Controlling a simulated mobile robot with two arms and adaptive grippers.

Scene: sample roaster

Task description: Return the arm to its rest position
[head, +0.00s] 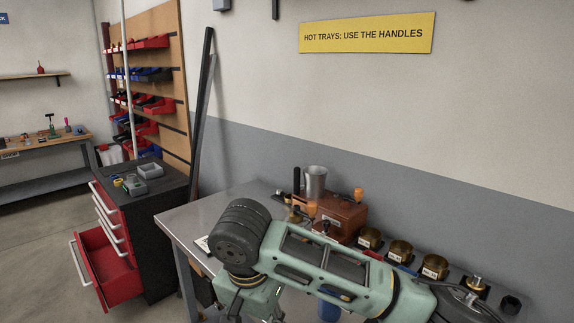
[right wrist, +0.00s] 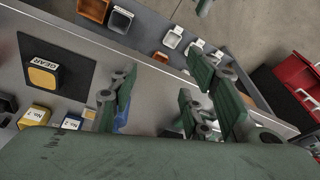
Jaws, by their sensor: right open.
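My right arm (head: 340,265), pale green with a black wrist joint, reaches in from the lower right in the head view. It is bent and hangs above the front of the grey metal bench (head: 190,217). The fingertips are not clear in the head view. In the right wrist view my right gripper (right wrist: 160,98) is open, with its dark green fingers spread and nothing seen between them. The bench surface is below the fingers. My left gripper is not in view.
On the bench are a brown box (head: 342,218), a metal cup (head: 315,182) and several brass cups, one (head: 400,251) near the arm. A black cabinet (head: 150,200) with an open red drawer (head: 108,272) stands left. A GEAR block (right wrist: 43,74) sits on a black pad (right wrist: 82,62).

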